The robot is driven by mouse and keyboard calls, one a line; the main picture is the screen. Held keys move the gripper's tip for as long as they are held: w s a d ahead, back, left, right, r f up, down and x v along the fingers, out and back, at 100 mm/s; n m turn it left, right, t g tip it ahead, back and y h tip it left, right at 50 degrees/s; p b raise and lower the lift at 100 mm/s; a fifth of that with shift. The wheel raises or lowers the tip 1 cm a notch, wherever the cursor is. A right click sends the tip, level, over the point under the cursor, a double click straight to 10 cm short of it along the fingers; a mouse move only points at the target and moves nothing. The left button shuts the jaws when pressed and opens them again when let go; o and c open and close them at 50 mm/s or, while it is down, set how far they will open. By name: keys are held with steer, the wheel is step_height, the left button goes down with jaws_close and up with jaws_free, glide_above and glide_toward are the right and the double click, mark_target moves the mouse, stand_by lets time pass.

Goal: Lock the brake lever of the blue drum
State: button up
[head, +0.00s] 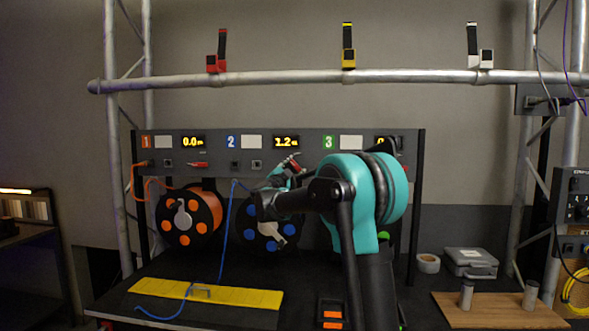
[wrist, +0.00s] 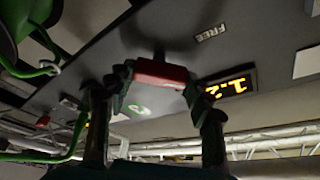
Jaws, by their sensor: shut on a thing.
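The blue drum (head: 263,233) hangs below the panel, a dark disc with blue spots and a pale hub; my arm partly covers it. Its brake lever, with a red handle (wrist: 160,73), is in the wrist view between my fingers, beside a label reading FREE (wrist: 211,33). My gripper (wrist: 160,85) is shut on this red handle. In the head view my gripper (head: 290,168) is at the panel under the lit display (head: 286,142), small and partly hidden by my arm. The lever's exact angle cannot be told.
The orange drum (head: 188,218) is at left, with its own red lever (head: 197,164) lying level. A green drum (head: 386,237) is mostly behind my arm. A blue cable (head: 226,225) runs down to the yellow strip (head: 205,294). A truss bar (head: 290,77) crosses above.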

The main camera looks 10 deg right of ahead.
steer(key=shift+d+r+m+g, duration=0.1)
steer(key=shift+m+g, duration=0.85)
steer(key=shift+m, duration=1.45)
steer(key=shift+d+m+g, duration=0.1)
steer(key=shift+m+g, duration=0.85)
steer(key=shift+m, duration=1.45)
steer(key=o, duration=1.1)
steer(key=shift+o, duration=0.2)
steer(key=v, duration=1.2)
steer(key=shift+r, duration=0.15)
